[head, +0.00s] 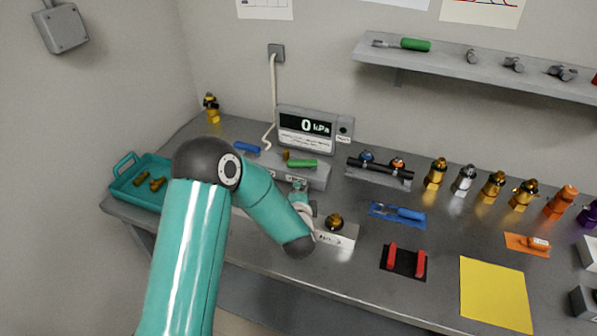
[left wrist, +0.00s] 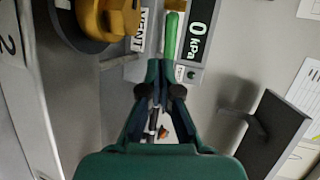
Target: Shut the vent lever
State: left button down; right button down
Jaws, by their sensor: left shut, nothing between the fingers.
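The green-handled lever (head: 302,163) is on the right part of a grey valve block (head: 318,181) below the pressure display. Its handle lies level, pointing right along the block. In the left wrist view the green handle (left wrist: 171,36) shows beside a label reading VENT (left wrist: 141,30). My left gripper (head: 299,186) is just in front of the block. In the left wrist view its fingertips (left wrist: 160,66) are together, empty, and close to the green handle; I cannot tell whether they touch it. My right gripper is not in view.
A blue-handled lever (head: 247,147) is at the block's left. The display (head: 306,128) behind reads 0 kPa. A brass fitting on a white block (head: 340,237) stands right of my gripper. A teal tray (head: 128,184) is left, and a dark rack (head: 380,173) right.

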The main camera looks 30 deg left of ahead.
aim_at(292, 165)
pick_arm(q)
jog(key=x, duration=0.3)
jog(key=p+x, duration=0.1)
jog(key=x, duration=0.2)
jog(key=r+p+x, duration=0.1)
jog(key=x, duration=0.2)
jog(key=shift+w+a+f, duration=0.1)
jog(key=shift+w+a, duration=0.2)
jog(key=shift+w, duration=0.1)
jog(key=shift+w+a+f+b, duration=0.1)
jog(key=shift+w+a+b, duration=0.15)
jog(key=shift+a+b, duration=0.25)
jog(key=shift+w+a+f+b, duration=0.1)
jog(key=shift+w+a+b, duration=0.1)
jog(key=shift+a+b, duration=0.3)
jog(key=shift+w+a+r, duration=0.15)
jog(key=shift+w+a, duration=0.05)
jog(key=shift+a, duration=0.05)
jog(key=shift+r, duration=0.15)
jog(key=shift+s+d, duration=0.1)
jog(key=shift+s, duration=0.05)
